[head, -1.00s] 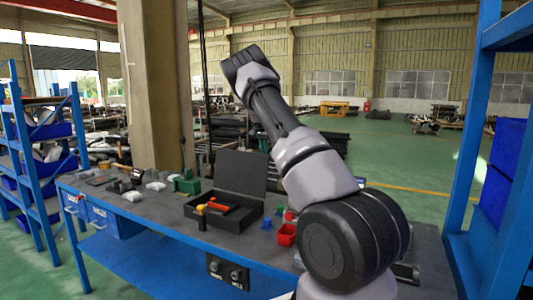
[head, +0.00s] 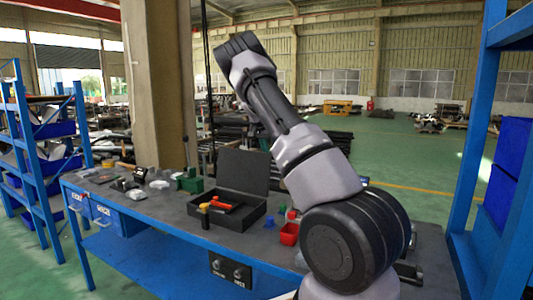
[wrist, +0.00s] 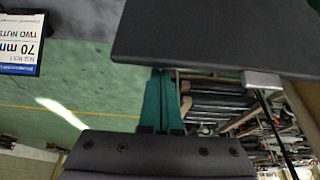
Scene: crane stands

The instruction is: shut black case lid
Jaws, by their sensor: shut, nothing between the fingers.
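The black case (head: 232,219) stands open on the workbench in the head view. Its lid (head: 243,170) is raised, about upright, at the back. A red tool and a yellow-topped piece lie in or at the case.
A red bin (head: 289,233) and small blue pieces stand right of the case. A green block (head: 190,182) and clear bags stand left of it. A printed label card (wrist: 21,43) shows in the wrist view. A blue shelf rack (head: 500,190) stands at the right.

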